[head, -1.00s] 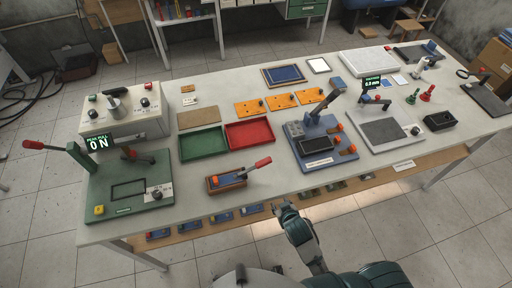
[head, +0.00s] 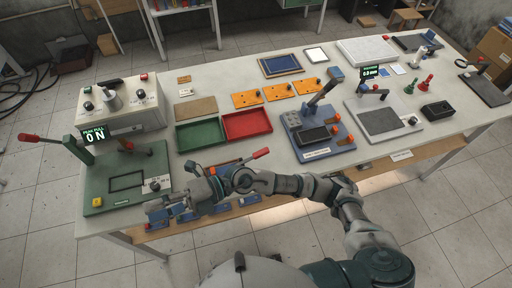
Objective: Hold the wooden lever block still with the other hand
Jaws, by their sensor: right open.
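The wooden lever block (head: 225,164) sits near the front edge of the table, left of the middle. Its red lever handle (head: 261,153) points up and to the right. My right arm crosses in front of the block and hides much of its front and lower part. My right gripper (head: 153,207) is open and empty. It is left of the block and near the table's front edge, by the green press base. Whether the arm touches the block cannot be told. My left gripper is not in view.
The green press (head: 108,198) with a "0 N" display stands at the left. A green tray (head: 201,147) and a red tray (head: 247,135) lie behind the block. A blue lever fixture (head: 290,118) stands to the right. Small blue pieces lie on the shelf below.

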